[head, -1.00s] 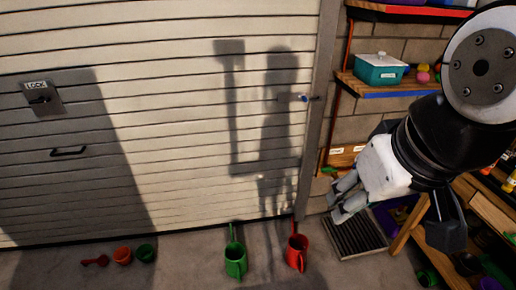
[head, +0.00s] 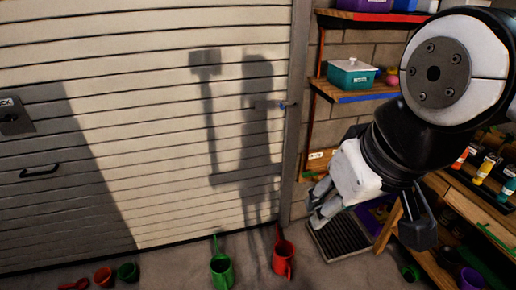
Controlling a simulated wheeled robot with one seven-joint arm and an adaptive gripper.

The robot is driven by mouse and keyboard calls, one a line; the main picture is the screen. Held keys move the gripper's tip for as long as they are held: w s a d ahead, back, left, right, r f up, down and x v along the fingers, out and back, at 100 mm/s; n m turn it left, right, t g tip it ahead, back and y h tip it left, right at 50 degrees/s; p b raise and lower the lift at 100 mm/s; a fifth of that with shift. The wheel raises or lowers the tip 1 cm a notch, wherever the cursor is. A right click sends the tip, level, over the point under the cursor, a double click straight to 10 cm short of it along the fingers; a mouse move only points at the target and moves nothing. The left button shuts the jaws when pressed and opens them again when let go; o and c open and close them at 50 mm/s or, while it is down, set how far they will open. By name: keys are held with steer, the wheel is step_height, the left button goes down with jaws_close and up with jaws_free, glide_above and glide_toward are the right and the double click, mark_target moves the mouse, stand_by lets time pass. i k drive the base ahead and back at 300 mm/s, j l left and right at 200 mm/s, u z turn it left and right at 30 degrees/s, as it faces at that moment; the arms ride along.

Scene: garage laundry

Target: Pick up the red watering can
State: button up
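The fingers point down and left. The gap between the fingertips is too small and angled to tell how far they are apart. No object shows in the gripper.
A dark floor grate (head: 342,238) lies right of the red can. A wooden shelf unit (head: 462,222) with bottles stands at the right. A teal box (head: 351,76) sits on a wall shelf. The garage door (head: 150,130) closes the back.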

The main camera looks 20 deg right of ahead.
mark_target(282, 263)
steer(key=i+j+z, duration=0.15)
steer(key=j+z, duration=0.5)
steer(key=z, duration=0.15)
steer(key=i+j+z, duration=0.1)
steer(key=j+z, duration=0.3)
